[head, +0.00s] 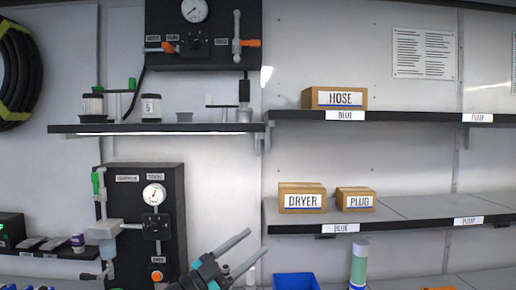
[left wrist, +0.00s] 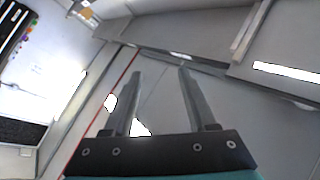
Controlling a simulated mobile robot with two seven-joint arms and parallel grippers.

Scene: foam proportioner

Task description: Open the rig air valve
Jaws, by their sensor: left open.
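A dark lower panel (head: 170,195) on the wall at left carries a round gauge (head: 154,194), a green-handled valve (head: 97,182) and an orange knob (head: 157,275). A dark upper panel (head: 215,55) carries another gauge (head: 194,10), an orange-ended lever (head: 168,47) and a grey valve with an orange handle (head: 250,43). The small labels are too blurred to tell which is the rig air valve. My left gripper (head: 256,243) is open and empty, right of the lower panel and apart from it. Its two fingers also show in the left wrist view (left wrist: 159,74).
A left shelf (head: 200,128) juts out between the panels, holding small containers. Right shelves hold cardboard boxes marked HOSE (head: 335,98), DRYER (head: 302,198) and PLUG (head: 355,199). A blue bin (head: 296,281) and a green-grey cylinder (head: 359,262) stand low.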

